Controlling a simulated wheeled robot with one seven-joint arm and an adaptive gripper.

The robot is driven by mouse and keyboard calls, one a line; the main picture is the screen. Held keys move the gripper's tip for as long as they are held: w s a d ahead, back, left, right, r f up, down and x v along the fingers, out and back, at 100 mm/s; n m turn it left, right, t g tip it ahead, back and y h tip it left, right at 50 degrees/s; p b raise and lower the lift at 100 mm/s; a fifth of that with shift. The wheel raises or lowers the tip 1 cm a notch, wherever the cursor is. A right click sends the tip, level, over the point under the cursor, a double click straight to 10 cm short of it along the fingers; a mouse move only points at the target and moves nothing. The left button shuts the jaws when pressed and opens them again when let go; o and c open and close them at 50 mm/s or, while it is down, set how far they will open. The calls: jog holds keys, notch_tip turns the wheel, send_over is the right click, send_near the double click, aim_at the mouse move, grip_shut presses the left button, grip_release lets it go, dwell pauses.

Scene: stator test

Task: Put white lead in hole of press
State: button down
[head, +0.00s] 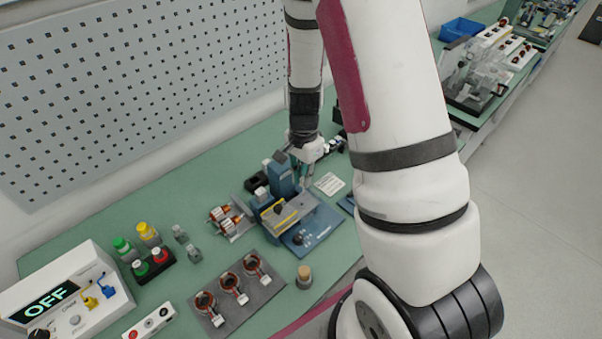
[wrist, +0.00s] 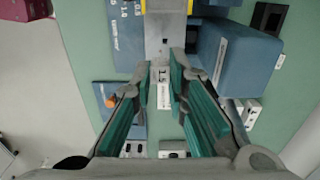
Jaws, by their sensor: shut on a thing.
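The press (head: 280,210) is blue with a grey and yellow bar and stands mid-bench in the head view. Its yellow edge and grey bar (wrist: 165,35) show at the top of the wrist view. My gripper (head: 305,172) points down at the press's far right side. In the wrist view my gripper (wrist: 158,80) has its green-padded fingers around a small white piece (wrist: 162,90) with dark print. I cannot tell for certain that this piece is the white lead. The hole of the press is not clearly visible.
Three copper-wound stators lie on a grey mat (head: 238,315) in front left. A white unit reading OFF (head: 65,300) and green, yellow and red posts (head: 145,250) stand at left. A white card (head: 329,184) lies right of the press. A perforated panel (head: 130,90) rises behind.

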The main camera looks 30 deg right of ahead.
jog(key=shift+w+f, duration=0.1)
jog(key=shift+w, duration=0.25)
jog(key=shift+f+b, duration=0.7)
jog(key=shift+f, duration=1.1)
jog(key=shift+f, duration=0.9)
jog(key=shift+f+b, duration=0.4)
jog(key=shift+f, duration=0.5)
jog(key=shift+f, duration=0.15)
jog(key=shift+f+b, duration=0.3)
jog(key=shift+f, duration=0.5)
